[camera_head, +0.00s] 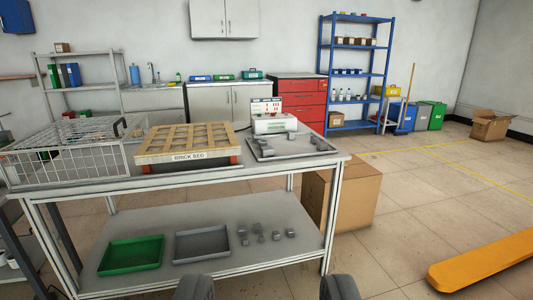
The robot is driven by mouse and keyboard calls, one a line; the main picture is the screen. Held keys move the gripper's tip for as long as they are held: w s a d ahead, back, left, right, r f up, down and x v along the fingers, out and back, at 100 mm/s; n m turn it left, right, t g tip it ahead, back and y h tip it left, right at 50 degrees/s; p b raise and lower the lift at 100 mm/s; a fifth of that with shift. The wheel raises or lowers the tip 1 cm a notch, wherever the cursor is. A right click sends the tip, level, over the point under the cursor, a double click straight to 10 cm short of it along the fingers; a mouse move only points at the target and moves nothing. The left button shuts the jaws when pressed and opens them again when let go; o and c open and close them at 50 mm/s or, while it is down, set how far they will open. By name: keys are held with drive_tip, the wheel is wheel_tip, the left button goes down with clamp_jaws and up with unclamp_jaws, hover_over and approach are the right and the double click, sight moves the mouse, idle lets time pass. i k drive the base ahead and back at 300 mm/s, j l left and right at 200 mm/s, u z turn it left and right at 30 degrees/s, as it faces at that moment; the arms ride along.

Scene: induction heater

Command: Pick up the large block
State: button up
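Several grey metal blocks (319,141) lie in a grey tray (297,157) at the right end of the workbench top. More small grey blocks (257,229) sit on the lower shelf. They are small in the picture, and I cannot tell for sure which one is the large block. My gripper (267,288) shows as two dark fingertips at the bottom edge. They are wide apart with nothing between them. The gripper is in front of the bench and well short of all the blocks.
A green tray (131,254) and a grey tray (202,245) lie below. A carton (352,200) and yellow beam (485,260) stand right.

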sight(265, 152)
drive_tip(key=i, duration=0.75)
drive_tip(key=i+j, duration=0.15)
drive_tip(key=i, duration=0.55)
drive_tip(key=i+z, duration=0.1)
drive_tip(key=i, duration=0.65)
